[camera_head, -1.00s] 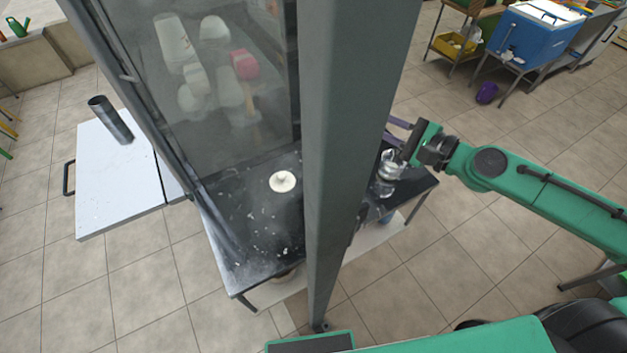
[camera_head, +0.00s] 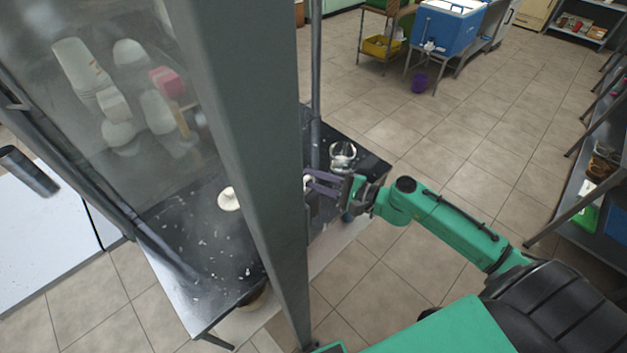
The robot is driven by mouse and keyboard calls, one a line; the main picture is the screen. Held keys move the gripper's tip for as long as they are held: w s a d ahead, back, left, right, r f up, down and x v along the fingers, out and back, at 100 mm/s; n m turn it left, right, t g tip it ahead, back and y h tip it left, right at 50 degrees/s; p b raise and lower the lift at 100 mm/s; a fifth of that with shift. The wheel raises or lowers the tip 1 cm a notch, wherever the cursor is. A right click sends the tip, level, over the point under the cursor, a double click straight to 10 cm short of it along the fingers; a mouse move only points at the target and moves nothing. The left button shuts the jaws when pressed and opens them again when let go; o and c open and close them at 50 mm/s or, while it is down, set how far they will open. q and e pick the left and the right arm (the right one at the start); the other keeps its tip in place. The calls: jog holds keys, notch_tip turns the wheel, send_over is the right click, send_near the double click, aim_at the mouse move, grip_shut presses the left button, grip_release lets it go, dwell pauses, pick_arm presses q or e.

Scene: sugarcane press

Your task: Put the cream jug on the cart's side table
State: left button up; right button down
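My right gripper (camera_head: 322,184) reaches in from the right over the black worktop. A small pale object (camera_head: 308,180) shows at the fingertips, partly hidden by post and fingers. It may be the cream jug, but I cannot tell, nor whether the fingers touch it. A round cream-coloured piece (camera_head: 229,199) lies on the worktop left of the post. The white side table (camera_head: 45,240) is at the left edge, cut off by the frame. My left gripper is not in view.
A clear glass vessel (camera_head: 343,155) stands on the black worktop (camera_head: 200,255) just behind my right gripper. The thick grey post (camera_head: 245,130) hides part of the worktop. A metal cylinder (camera_head: 28,170) is over the side table. Tiled floor is open on the right.

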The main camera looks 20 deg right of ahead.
jog(key=shift+w+f, duration=0.1)
jog(key=shift+w, duration=0.05)
jog(key=shift+a+f, duration=0.1)
jog(key=c, duration=0.8)
grip_release()
jog(key=shift+o, duration=0.2)
